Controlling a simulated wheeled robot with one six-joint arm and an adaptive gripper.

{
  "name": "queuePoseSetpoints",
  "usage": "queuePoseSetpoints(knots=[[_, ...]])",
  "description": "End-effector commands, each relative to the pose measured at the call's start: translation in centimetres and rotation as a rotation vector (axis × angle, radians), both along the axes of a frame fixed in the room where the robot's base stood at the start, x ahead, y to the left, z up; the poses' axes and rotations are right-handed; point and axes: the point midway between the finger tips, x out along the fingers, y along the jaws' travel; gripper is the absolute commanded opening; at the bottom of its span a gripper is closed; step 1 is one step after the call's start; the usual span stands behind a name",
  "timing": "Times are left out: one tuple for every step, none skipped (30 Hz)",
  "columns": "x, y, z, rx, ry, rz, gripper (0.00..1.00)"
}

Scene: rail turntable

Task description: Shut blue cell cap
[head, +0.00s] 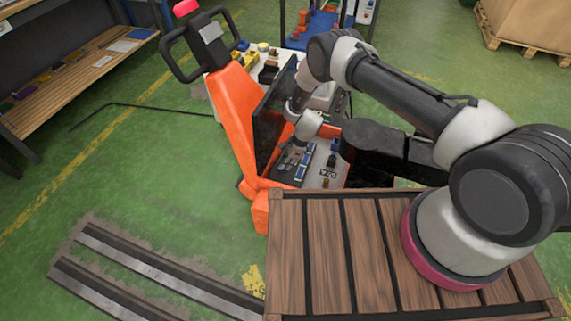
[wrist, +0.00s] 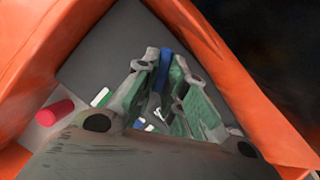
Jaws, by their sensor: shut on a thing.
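My gripper (head: 289,158) reaches down over a dark block (head: 288,179) inside the orange-walled space of the truck. In the wrist view my gripper (wrist: 164,88) has its green-sided fingers close together around a narrow blue piece (wrist: 165,62), which looks like the blue cell cap. The fingers hide most of it, so I cannot tell how far it is shut. In the head view a blue and white strip (head: 304,161) lies just right of the fingers.
Orange walls (wrist: 215,65) rise close on both sides of my gripper. A red cylinder (wrist: 55,112) lies to the left in the wrist view. Small dark and blue items (head: 333,152) stand right of the block. An orange handle column (head: 234,115) stands to the left.

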Motion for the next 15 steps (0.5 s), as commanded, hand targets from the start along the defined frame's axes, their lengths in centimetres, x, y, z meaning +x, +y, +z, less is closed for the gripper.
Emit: queuePoseSetpoints(knots=[[0.07,0.02,-0.03,0.0,0.0,0.037,0.0],[0.14,0.04,-0.01,0.0,-0.001,0.06,0.0],[0.13,0.05,-0.01,0.0,0.0,0.092,0.0],[0.19,0.04,-0.01,0.0,0.0,0.116,0.0],[0.24,0.07,0.0,0.0,-0.002,0.138,0.0],[0.25,0.07,0.0,0.0,0.0,0.168,0.0],[0.26,0.07,-0.02,0.0,-0.001,0.187,0.0],[0.29,0.06,-0.02,0.0,0.0,0.208,0.0],[0.31,0.1,-0.02,0.0,0.0,0.233,0.0],[0.33,0.09,-0.04,0.0,0.0,0.251,0.0],[0.34,0.08,-0.04,0.0,-0.001,0.268,0.0],[0.36,0.11,-0.02,0.0,0.001,0.288,0.0],[0.4,0.11,-0.01,0.0,0.0,0.303,0.0],[0.44,0.11,-0.01,0.0,-0.001,0.316,0.0],[0.45,0.13,0.0,0.0,-0.001,0.331,0.0]])
